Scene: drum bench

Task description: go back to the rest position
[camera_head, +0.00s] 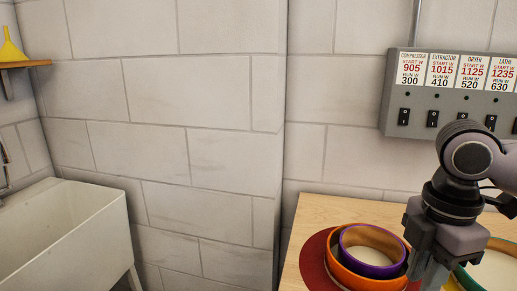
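My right arm comes in from the right edge, and its gripper (430,272) points down over the wooden bench (318,213). The fingers are partly cut off by the bottom edge, so I cannot tell whether they are open or shut, or whether they hold anything. My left gripper is not in view. A purple ring-shaped drum (372,229) sits within a larger orange one (345,275) on a dark red round base (315,262), left of the gripper. A green and yellow drum (505,243) is partly hidden behind the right gripper.
A grey switch panel (396,95) with labels and black switches hangs on the block wall above the bench, close behind my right arm. A white sink (70,225) stands at left. A yellow funnel (10,50) sits on a small wooden shelf (30,63). Floor between sink and bench is hardly visible.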

